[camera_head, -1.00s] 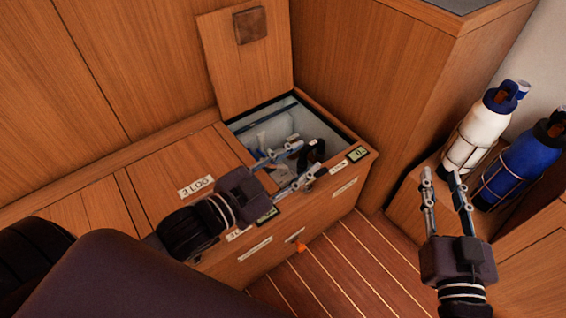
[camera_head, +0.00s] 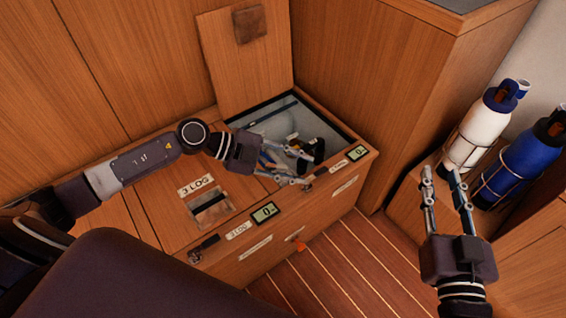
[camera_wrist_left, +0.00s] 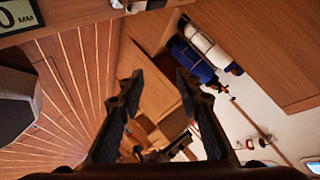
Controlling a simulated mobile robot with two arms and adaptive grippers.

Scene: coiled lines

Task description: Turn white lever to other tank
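No white lever or tank can be made out for certain. A small pale handle-like part (camera_head: 294,234) shows on the front of the wooden bench (camera_head: 225,262), with an orange piece (camera_head: 300,246) just below it. My left gripper (camera_head: 312,167) is open over the front of the bench's open compartment (camera_head: 262,117). Its spread, empty fingers also show in the left wrist view (camera_wrist_left: 155,80). The arm hides part of the compartment, where dark and pale items lie unclear. My right gripper (camera_head: 441,172) is open and empty at the right, in front of the bottles.
A raised wooden lid (camera_head: 245,65) stands behind the compartment. A white bottle (camera_head: 482,130) and a blue bottle (camera_head: 520,165) stand in wire holders at the right. Small displays (camera_head: 265,213) sit on the bench's front edge. The striped floor (camera_head: 345,270) is clear.

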